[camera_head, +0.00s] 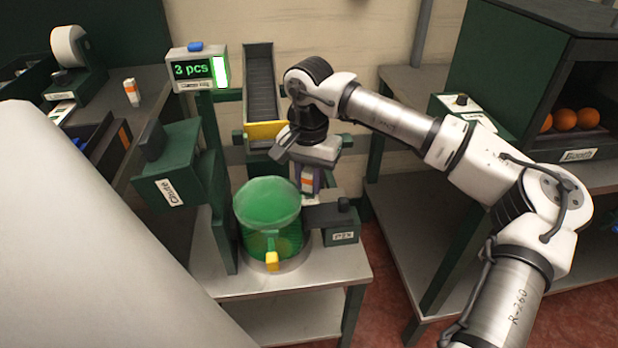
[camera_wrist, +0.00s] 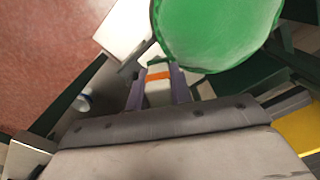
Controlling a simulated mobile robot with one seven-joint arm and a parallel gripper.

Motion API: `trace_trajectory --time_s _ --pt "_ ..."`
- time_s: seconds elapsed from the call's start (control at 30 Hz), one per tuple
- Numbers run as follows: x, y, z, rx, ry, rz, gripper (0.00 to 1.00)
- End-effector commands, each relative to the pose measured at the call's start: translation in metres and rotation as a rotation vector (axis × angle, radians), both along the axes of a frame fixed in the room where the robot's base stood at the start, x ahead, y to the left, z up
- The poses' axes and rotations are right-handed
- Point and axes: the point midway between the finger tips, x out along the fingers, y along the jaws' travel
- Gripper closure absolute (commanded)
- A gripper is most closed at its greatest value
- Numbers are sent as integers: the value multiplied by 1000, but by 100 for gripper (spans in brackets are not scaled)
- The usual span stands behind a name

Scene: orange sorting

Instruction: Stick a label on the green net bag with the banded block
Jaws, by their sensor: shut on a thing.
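The green net bag (camera_head: 267,215) stands upright on a round metal plate on the low steel table, with a yellow tag (camera_head: 272,262) low on its front. In the wrist view the bag (camera_wrist: 208,30) fills the top middle. My gripper (camera_head: 307,185) points down just right of the bag's rim. It is shut on a white block with an orange band, the banded block (camera_head: 307,181); the block also shows between the fingers in the wrist view (camera_wrist: 159,88). The block is close to the bag's side; I cannot tell whether they touch. Any label on its face is hidden.
A green box unit (camera_head: 341,224) stands right of the bag, and the "Chute" box (camera_head: 172,176) stands left. A display reading "3 pcs" (camera_head: 194,70) is behind. Another small white-and-orange block (camera_head: 131,91) stands on the left bench. Oranges (camera_head: 564,119) lie in the booth at right.

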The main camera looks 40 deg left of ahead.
Motion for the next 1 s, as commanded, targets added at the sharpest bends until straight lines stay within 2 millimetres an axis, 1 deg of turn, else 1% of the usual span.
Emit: trace_trajectory --time_s 1.0 --pt "0 0 -10 0 0 0 100"
